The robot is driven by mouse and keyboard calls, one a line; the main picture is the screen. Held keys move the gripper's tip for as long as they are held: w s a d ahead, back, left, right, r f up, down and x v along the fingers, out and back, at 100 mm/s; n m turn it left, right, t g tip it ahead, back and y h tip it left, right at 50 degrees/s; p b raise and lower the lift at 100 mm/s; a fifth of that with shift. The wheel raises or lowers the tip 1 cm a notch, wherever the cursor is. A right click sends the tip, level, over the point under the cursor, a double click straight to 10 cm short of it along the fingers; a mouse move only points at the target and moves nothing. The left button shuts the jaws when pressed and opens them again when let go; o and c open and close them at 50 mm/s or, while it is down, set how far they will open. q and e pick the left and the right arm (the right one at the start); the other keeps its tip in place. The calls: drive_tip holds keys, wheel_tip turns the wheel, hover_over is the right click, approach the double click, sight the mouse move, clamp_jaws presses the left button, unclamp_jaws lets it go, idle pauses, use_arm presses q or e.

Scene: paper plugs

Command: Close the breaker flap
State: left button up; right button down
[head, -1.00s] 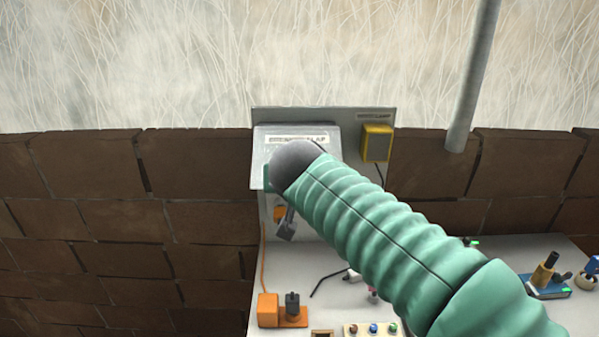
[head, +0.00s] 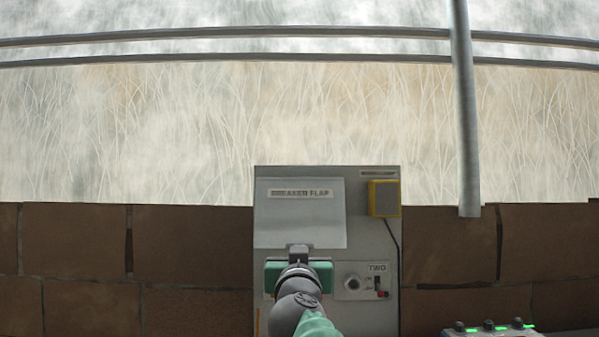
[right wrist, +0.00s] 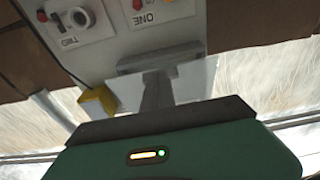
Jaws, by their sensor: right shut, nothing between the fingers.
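The breaker flap (head: 300,220) is a pale grey plate labelled BREAKER FLAP, at the upper left of the grey panel (head: 374,238) in the head view. It hangs over the panel's face with its lower edge slightly wider than its top; whether it lies flush is unclear. My right gripper (head: 298,250) is shut and empty, its tips at the flap's lower edge; contact cannot be told. The right wrist view shows its dark fingers (right wrist: 158,90) in front of the pale flap (right wrist: 196,82), with the panel upside down. My left gripper is not in view.
A yellow box (head: 384,198) with a dark cable sits at the panel's upper right. The TWO plate (head: 367,281) with a round socket and small switch is right of my gripper. The ONE plate (right wrist: 150,15) shows in the wrist view. A metal pole (head: 466,120) stands right.

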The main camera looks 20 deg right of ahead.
drive_tip(key=shift+w+d+f+b, duration=0.2)
drive_tip(key=shift+w+f, duration=0.1)
drive_tip(key=shift+w, duration=0.35)
drive_tip(key=shift+w+d+f+b, duration=0.15)
drive_tip(key=shift+w+f+b, duration=0.15)
drive_tip(key=shift+w, duration=0.35)
drive_tip(key=shift+w+d+f+b, duration=0.15)
drive_tip(key=shift+w+f, duration=0.15)
drive_tip(key=shift+w, duration=0.35)
